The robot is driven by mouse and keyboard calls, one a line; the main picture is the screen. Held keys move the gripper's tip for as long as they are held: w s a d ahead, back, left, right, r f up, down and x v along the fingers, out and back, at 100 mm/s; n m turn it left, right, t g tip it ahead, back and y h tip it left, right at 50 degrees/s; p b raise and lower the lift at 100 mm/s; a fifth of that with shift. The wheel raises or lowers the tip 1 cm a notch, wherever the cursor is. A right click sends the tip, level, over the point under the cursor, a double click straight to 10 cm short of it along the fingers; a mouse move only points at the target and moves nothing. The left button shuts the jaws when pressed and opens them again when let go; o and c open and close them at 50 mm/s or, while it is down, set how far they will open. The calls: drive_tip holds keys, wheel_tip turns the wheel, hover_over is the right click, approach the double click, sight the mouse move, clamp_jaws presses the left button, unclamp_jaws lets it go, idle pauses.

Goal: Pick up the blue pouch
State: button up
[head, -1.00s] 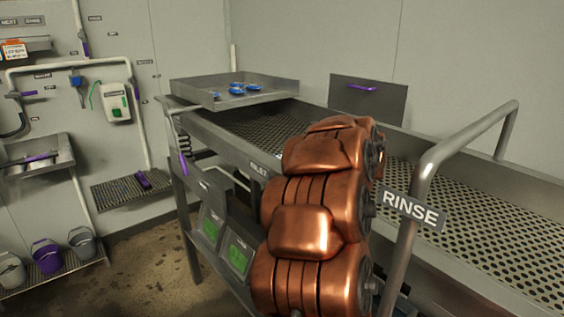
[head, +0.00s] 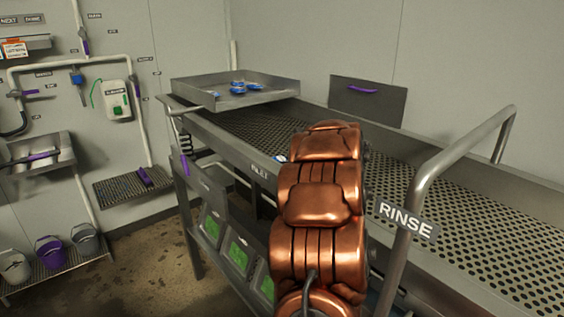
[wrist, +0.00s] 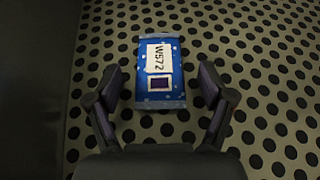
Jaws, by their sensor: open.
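The blue pouch (wrist: 176,89) lies flat on the perforated metal bench top in the wrist view, with a white label reading W572 and a small dark square. My gripper (wrist: 163,84) is open, with one dark finger on each side of the pouch and visible gaps between. Its height above the bench is hard to tell. In the head view, my copper arm hides the gripper, and a small blue and white bit (head: 280,158) shows just left of the arm on the bench, probably the pouch.
The perforated bench (head: 480,222) runs to the right with raised edges. A metal tray (head: 270,99) with several blue items stands at its far left end. A bent rail with a RINSE sign (head: 406,220) rises right of my arm. Buckets (head: 50,254) stand at the far left.

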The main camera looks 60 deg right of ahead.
drive_tip(key=c, duration=1.2)
drive_tip(key=shift+c, duration=0.2)
